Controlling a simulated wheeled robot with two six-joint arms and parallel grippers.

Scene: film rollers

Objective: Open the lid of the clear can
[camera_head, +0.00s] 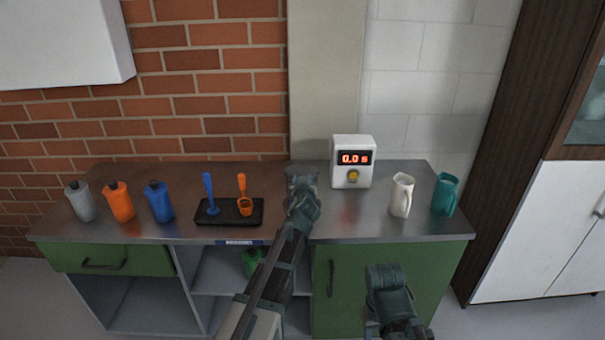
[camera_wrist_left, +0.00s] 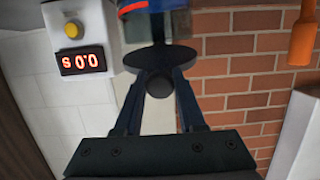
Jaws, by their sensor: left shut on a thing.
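My left gripper (camera_head: 303,190) is over the middle of the counter in the head view. In the left wrist view its two fingers (camera_wrist_left: 160,90) are closed on the round dark knob (camera_wrist_left: 159,83) of a dark disc-shaped lid (camera_wrist_left: 162,57). A greyish, see-through body, apparently the clear can (camera_wrist_left: 180,22), shows beyond the lid, with something blue and red beside or inside it. Whether lid and can touch is unclear. In the head view my left arm hides the can. My right gripper (camera_head: 388,283) hangs in front of the green cabinet door; its fingers cannot be made out.
On the steel counter (camera_head: 275,226) stand grey (camera_head: 81,201), orange (camera_head: 118,201) and blue (camera_head: 158,201) bottles, and a black tray (camera_head: 229,218) with blue and orange tools. A timer (camera_head: 352,162) reads 0.0. White (camera_head: 401,195) and teal (camera_head: 445,194) jugs stand right.

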